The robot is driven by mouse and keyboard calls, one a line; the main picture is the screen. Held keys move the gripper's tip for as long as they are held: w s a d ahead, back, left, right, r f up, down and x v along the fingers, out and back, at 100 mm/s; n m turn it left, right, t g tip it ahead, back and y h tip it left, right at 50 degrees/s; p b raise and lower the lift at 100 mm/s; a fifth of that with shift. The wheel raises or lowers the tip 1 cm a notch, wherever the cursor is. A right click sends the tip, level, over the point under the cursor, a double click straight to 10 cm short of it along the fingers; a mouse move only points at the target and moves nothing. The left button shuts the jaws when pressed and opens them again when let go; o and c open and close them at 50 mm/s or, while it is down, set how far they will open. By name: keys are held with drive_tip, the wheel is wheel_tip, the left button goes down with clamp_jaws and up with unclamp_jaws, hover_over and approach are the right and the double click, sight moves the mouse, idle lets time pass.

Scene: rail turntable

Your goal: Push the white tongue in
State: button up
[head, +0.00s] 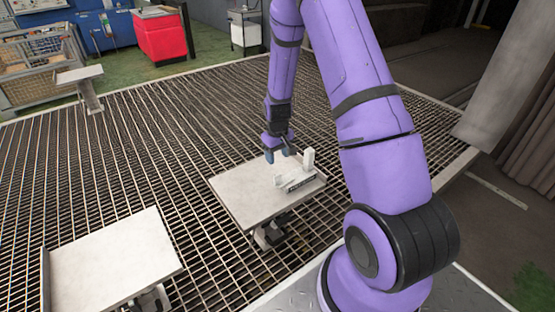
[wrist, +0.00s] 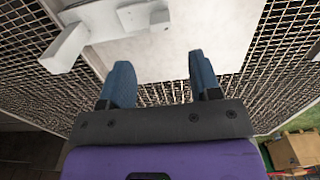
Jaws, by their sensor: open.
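A white latch-like fitting (head: 294,180) sits near the right edge of a pale square plate (head: 240,198) in the head view. A white upright block (head: 308,159) stands at its far right end. In the wrist view the fitting (wrist: 130,14) is at the top left, cut by the frame edge, and the block (wrist: 64,48) sticks out towards lower left. I cannot tell for sure which white part is the tongue. My gripper (head: 279,154), with blue fingers, is open and empty beside the fitting, at its far left. It also shows in the wrist view (wrist: 160,68), apart from the fitting.
A second pale plate (head: 110,262) stands at the front left, and a smaller one (head: 79,75) at the back left. Dark metal grating (head: 150,125) lies around them. A wire crate (head: 38,72) and a red cabinet (head: 161,37) stand farther back.

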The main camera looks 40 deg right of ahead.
sight(277, 175)
idle(0.3)
wheel_tip(277, 175, down, 11)
drive_tip(key=shift+r, duration=0.1)
idle(0.5)
